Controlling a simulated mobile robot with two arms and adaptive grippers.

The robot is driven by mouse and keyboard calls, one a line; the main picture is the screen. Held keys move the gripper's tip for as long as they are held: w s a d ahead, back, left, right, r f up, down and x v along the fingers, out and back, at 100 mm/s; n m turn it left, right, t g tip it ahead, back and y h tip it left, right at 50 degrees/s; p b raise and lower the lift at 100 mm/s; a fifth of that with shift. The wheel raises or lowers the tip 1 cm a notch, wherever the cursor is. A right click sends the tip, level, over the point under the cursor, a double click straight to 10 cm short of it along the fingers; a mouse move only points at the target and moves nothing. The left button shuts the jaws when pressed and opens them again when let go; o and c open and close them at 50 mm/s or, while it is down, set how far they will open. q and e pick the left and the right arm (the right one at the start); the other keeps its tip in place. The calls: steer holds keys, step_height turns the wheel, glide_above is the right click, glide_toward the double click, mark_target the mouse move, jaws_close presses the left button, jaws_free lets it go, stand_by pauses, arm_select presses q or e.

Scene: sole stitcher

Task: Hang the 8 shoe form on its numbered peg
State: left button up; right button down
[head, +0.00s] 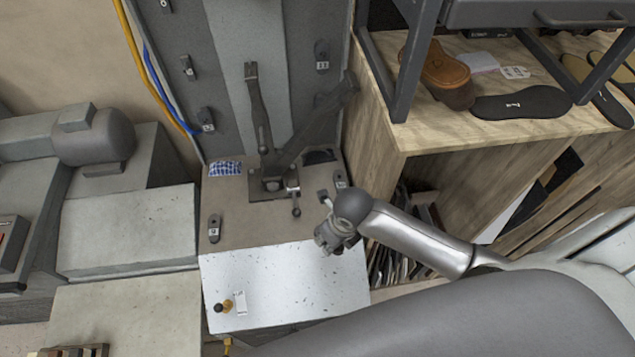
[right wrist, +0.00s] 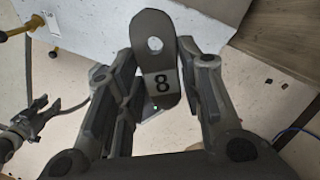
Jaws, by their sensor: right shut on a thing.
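The 8 shoe form (right wrist: 153,55) is a flat grey plate with a round hole near its far end and a white label with a black 8. My right gripper (right wrist: 156,88) is shut on its sides in the right wrist view. In the head view my right gripper (head: 333,235) is above the right part of the bench; the form is hard to make out there. Peg numbers are too small to read.
A dark lever mechanism (head: 268,180) stands at the bench middle, before the panel. A wooden shelf (head: 410,135) with soles is to the right. The speckled white plate (head: 290,275) is mostly clear.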

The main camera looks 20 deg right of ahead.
steer(key=shift+d+f+m, duration=0.4)
steer(key=shift+d+m, duration=0.1)
steer(key=shift+m, duration=0.5)
steer(key=w+d+f+b, duration=0.1)
steer(key=w+f+b, duration=0.1)
steer(key=w, duration=0.1)
steer(key=w+d+f+b, duration=0.2)
steer(key=w+f+b, duration=0.1)
steer(key=w, duration=0.1)
steer(key=w+d+f+b, duration=0.1)
steer(key=w+f+b, duration=0.2)
steer(key=shift+w+d+f, duration=0.1)
steer(key=shift+w+d, duration=0.3)
steer(key=shift+w+d+f+b, duration=0.3)
steer(key=shift+w+f+b, duration=0.25)
steer(key=shift+b, duration=0.35)
steer(key=shift+w+d+f+b, duration=0.1)
steer(key=shift+w+f+b, duration=0.15)
steer(key=shift+f+b, duration=0.25)
step_height(320, 180, down, 3)
steer(key=b, duration=0.2)
steer(key=shift+w+r+b, duration=0.1)
steer(key=shift+r+b, duration=0.05)
steer(key=shift+b, duration=0.25)
